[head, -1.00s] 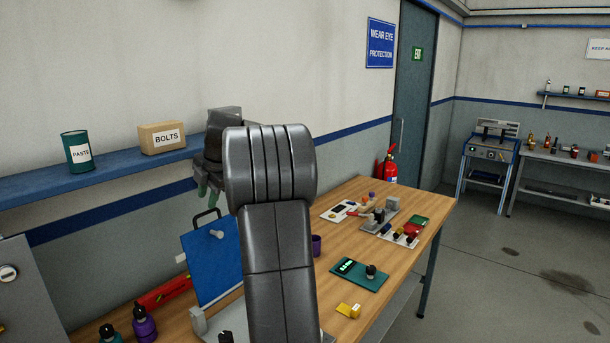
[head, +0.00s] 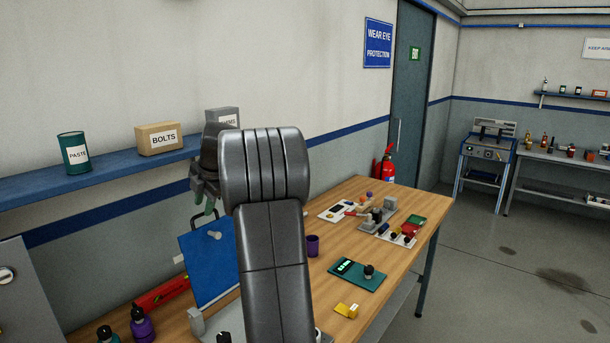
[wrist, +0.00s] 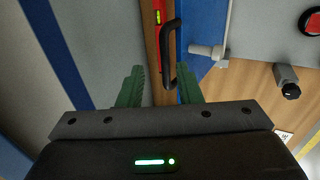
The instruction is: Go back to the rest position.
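In the head view my arm stands in front of the bench, and the gripper (head: 204,207) is mostly hidden behind the wrist, near the shelf and above the blue board (head: 207,262).
The wooden workbench (head: 395,210) carries a purple cup (head: 313,245), a green scale (head: 357,275), a yellow block (head: 346,310) and a red level (head: 160,293). The blue shelf (head: 100,180) holds a paste tin (head: 74,153) and a bolts box (head: 158,138). Floor at right is open.

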